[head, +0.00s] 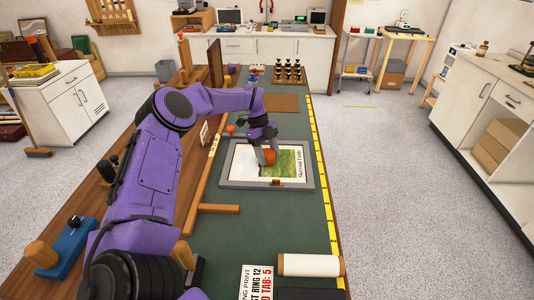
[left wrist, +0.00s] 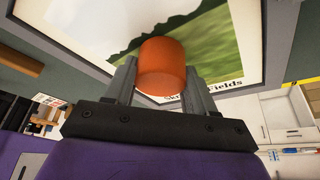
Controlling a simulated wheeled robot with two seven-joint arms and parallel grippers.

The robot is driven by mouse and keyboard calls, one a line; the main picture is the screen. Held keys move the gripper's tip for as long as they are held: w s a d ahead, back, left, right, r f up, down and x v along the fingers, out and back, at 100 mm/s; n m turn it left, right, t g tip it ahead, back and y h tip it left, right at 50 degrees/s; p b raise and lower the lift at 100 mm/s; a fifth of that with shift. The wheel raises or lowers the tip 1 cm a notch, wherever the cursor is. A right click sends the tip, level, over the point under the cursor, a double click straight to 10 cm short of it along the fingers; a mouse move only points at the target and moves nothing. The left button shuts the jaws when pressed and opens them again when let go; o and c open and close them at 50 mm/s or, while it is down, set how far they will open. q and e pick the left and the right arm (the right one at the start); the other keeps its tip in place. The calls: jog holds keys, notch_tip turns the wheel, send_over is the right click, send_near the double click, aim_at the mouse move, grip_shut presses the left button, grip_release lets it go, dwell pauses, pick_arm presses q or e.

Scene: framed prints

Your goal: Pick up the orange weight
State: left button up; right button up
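The orange weight (head: 269,157) is a short orange cylinder over the framed print (head: 240,182), near its upper right part. My left gripper (head: 267,152) reaches down over the print from the upper left. In the left wrist view the orange weight (left wrist: 162,68) sits between the two grey fingers (left wrist: 163,85), which meet it on both sides. I cannot tell whether the weight rests on the print or is slightly clear of it. My right gripper is not in view.
The print lies on a green bench mat (head: 235,235) with a yellow ruler (head: 326,190) along its right edge. A small orange object (head: 230,128) stands behind the frame. A paper roll (head: 309,265) and a printed card (head: 257,283) lie at the front. Several dark bottles (head: 289,72) stand at the back.

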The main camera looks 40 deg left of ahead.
aim_at(271, 154)
pick_arm(q)
jog(key=shift+w, duration=0.1)
grip_shut()
jog(key=shift+r, duration=0.1)
jog(key=shift+r+p, duration=0.3)
jog(key=shift+r, duration=0.05)
notch_tip(271, 154, up, 3)
jog(key=shift+w+a+f+p, duration=0.1)
jog(key=shift+f+p, duration=0.1)
jog(key=shift+p, duration=0.65)
jog(key=s+a+r+p, duration=0.3)
jog(key=s+r+p, duration=0.6)
jog(key=s+p, duration=0.2)
jog(key=shift+s+a+r+p, duration=0.15)
jog(key=shift+s+p, duration=0.25)
jog(key=shift+s, duration=1)
